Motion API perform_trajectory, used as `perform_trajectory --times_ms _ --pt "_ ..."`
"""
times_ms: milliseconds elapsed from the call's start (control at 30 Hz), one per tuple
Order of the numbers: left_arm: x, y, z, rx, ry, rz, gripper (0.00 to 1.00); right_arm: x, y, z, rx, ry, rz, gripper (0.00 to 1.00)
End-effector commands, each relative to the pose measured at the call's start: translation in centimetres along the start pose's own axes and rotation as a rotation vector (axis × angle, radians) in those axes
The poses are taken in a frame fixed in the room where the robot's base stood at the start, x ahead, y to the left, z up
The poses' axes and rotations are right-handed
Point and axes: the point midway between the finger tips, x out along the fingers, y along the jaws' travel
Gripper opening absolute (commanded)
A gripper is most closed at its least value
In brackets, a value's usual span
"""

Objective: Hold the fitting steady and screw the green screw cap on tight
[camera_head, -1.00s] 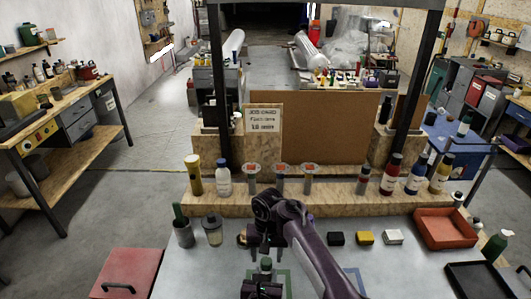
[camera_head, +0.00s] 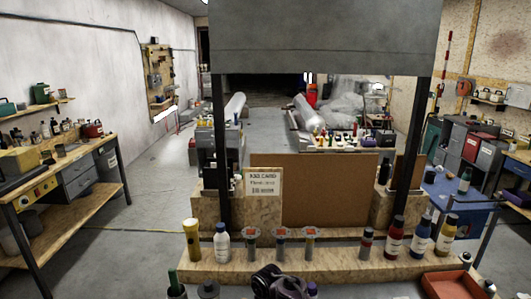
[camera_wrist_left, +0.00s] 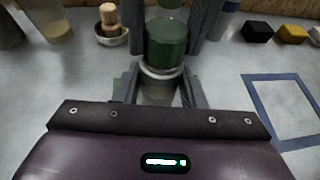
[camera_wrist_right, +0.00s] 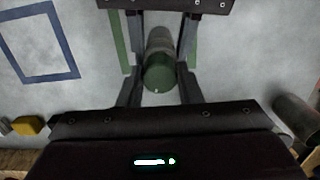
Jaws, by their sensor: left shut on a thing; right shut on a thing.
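The green screw cap (camera_wrist_left: 166,45) sits at the top of the grey fitting (camera_wrist_left: 158,88) in the left wrist view. My left gripper (camera_wrist_left: 160,80) is shut on the fitting, a finger on each side. My right gripper (camera_wrist_right: 158,75) is shut on the cap, which it reaches from the opposite side; the green cap (camera_wrist_right: 158,73) also shows in the right wrist view, with the fitting (camera_wrist_right: 160,40) behind it. The thread is hidden, so how far the cap is down cannot be told. The head view shows neither set of fingertips.
A blue square outline (camera_wrist_left: 253,101) marks the bench. A small bowl (camera_wrist_left: 111,40), a black block (camera_wrist_left: 257,31) and a yellow block (camera_wrist_left: 293,35) stand behind. In the head view, bottles (camera_head: 393,240) line the wooden ledge (camera_head: 340,262), with a red tray (camera_head: 452,287) at right.

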Motion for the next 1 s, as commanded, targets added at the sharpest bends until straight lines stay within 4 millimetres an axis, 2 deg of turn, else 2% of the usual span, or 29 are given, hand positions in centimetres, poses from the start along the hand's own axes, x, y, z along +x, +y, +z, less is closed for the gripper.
perform_trajectory --times_ms 33,133,233,433,467,633,1000 --pt "-0.05 0.11 -0.45 0.005 0.008 0.002 0.07 0.02 0.00 -0.01 0.000 0.000 0.000 0.19" --pt "-0.05 0.11 -0.46 0.005 0.009 0.002 0.07 0.02 -0.01 0.00 0.000 0.000 0.000 0.05" --pt "-0.05 0.10 -0.46 0.005 0.009 0.002 0.07 0.05 -0.04 0.02 0.038 0.000 0.000 0.04" --pt "-0.06 0.09 -0.47 0.005 0.009 0.001 0.07 0.03 -0.11 0.04 0.408 0.000 -0.001 0.04" --pt "-0.06 0.09 -0.47 0.005 0.009 0.001 0.07 0.02 -0.04 0.00 0.417 0.000 -0.001 0.34" --pt "-0.07 0.09 -0.47 0.005 0.009 0.002 0.07 0.02 0.02 -0.03 0.406 0.000 0.000 0.56" --pt "-0.07 0.08 -0.48 0.005 0.009 0.001 0.07 -0.54 -0.02 -0.01 0.403 0.000 0.000 0.57"
